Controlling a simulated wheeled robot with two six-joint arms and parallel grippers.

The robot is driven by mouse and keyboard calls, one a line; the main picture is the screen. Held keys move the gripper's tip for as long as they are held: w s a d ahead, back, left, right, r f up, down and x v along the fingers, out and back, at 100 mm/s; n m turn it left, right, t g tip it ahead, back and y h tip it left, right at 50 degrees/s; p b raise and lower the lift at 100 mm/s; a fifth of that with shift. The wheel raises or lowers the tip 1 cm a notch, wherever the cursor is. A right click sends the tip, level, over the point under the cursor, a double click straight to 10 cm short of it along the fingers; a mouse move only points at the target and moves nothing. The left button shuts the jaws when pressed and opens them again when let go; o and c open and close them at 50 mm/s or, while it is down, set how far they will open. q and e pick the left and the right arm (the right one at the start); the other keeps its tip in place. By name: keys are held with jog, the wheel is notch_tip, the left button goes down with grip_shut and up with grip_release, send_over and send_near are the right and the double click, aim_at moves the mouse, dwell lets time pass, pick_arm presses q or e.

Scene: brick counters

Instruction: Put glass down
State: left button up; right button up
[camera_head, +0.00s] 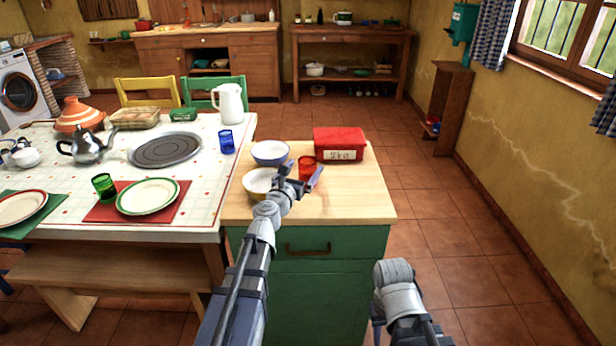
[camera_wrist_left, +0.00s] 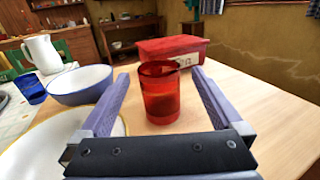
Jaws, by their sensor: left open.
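The red glass (camera_head: 306,166) is see-through and upright on the light wooden top of the green cabinet (camera_head: 350,205). In the left wrist view the red glass (camera_wrist_left: 160,100) stands between the two spread fingers of my left gripper (camera_wrist_left: 160,76). A gap shows on each side of it, so the fingers do not appear to touch it. In the head view my left gripper (camera_head: 303,172) is at the glass, and its fingers hide part of the lower glass. My right arm shows at the lower right, but its gripper is out of view.
A blue-and-white bowl (camera_head: 270,152) and a yellow-rimmed bowl (camera_head: 258,182) stand left of the glass. A red box (camera_head: 339,143) is behind it. The wooden top is clear at the right and front. The set table (camera_head: 205,200) adjoins at left.

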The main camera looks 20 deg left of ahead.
pick_arm(q)
jog(key=w, duration=0.4)
jog(key=shift+w+d, duration=0.1)
jog(key=shift+d, duration=0.05)
grip_shut()
dwell(0.6)
